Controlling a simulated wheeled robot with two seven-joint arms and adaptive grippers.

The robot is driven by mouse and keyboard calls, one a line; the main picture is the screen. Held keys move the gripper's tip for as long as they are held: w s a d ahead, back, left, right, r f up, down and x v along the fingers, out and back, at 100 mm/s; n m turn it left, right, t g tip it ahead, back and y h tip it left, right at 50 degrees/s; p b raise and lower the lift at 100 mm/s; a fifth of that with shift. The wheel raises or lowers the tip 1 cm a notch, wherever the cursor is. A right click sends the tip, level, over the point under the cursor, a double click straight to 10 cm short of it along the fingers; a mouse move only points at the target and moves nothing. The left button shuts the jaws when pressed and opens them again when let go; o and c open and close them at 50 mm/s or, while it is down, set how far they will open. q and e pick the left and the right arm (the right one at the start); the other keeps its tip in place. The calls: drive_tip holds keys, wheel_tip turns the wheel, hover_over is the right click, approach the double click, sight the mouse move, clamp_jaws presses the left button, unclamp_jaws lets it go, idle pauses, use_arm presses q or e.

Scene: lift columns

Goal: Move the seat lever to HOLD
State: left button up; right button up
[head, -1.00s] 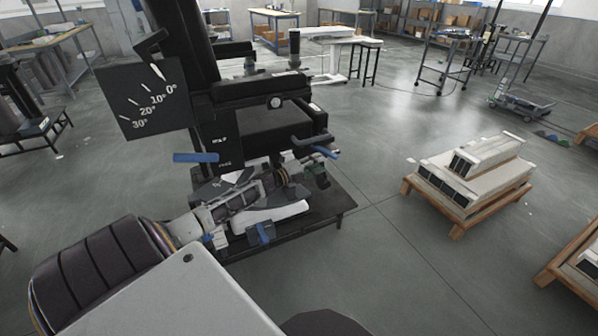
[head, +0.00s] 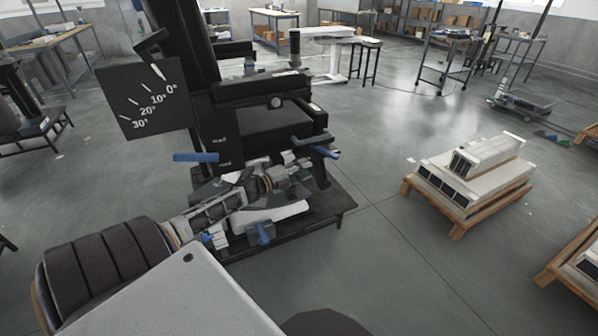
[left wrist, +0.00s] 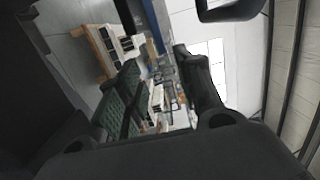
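A black seat-like machine (head: 265,93) carries two blue-handled levers. One blue lever (head: 195,157) sticks out to the left, near small white labels that I cannot read surely. The other blue lever (head: 318,148) sticks out at the front right corner. I cannot tell by label which is the seat lever. My left gripper (head: 301,165) is just below and beside the right blue lever. In the left wrist view my left gripper (left wrist: 160,95) has its fingers spread, with a blue bar (left wrist: 155,28) beyond them. Contact cannot be told. My right gripper is not in view.
An angle plate (head: 145,98) marked in degrees stands at the machine's upper left. A blue pedal-like part (head: 262,234) sits low at the front by the dark base platform (head: 335,206). A pallet with white units (head: 470,175) stands to the right, with clear floor between.

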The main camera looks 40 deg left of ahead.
use_arm(q)
drive_tip(key=shift+v, duration=0.85)
idle(0.3)
